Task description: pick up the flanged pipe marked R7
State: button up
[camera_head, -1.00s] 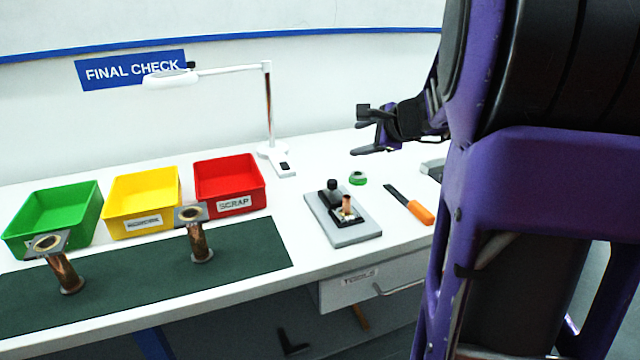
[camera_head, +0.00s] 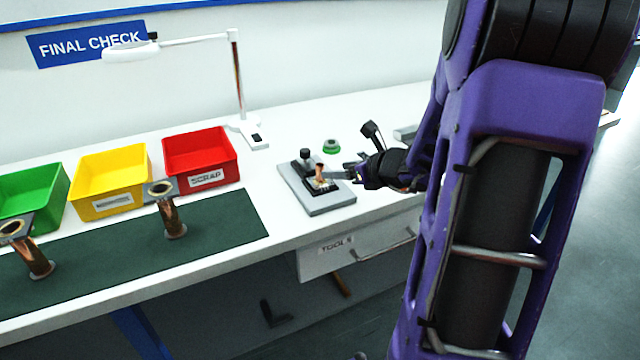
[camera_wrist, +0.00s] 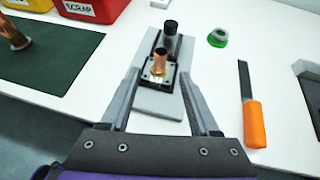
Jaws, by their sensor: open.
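A copper pipe with a dark square flange (camera_head: 319,174) stands upright on a grey fixture plate (camera_head: 326,203) beside a black knob. In the wrist view the same pipe (camera_wrist: 160,62) rises between and beyond the finger tips. Two larger copper pipes with square flanges on top stand on the green mat, one at its middle (camera_head: 174,217) and one at the left (camera_head: 38,262). I cannot read an R7 mark on any of them. My gripper (camera_head: 343,173) is open and empty, low over the right side of the fixture. It also shows in the wrist view (camera_wrist: 158,77).
Green (camera_head: 30,200), yellow (camera_head: 112,187) and red (camera_head: 200,163) bins stand behind the mat (camera_head: 225,220). A lamp (camera_head: 240,90) stands behind the fixture. A green tape roll (camera_head: 331,146) lies behind it. An orange-handled tool (camera_wrist: 253,120) lies to the right.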

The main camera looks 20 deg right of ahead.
aim_at(320, 181)
jog(key=b+x, duration=0.1)
jog(key=x, duration=0.8)
jog(key=shift+w, duration=0.1)
jog(key=shift+c, duration=0.4)
grip_shut()
jog(key=shift+r, duration=0.1)
dwell(0.8)
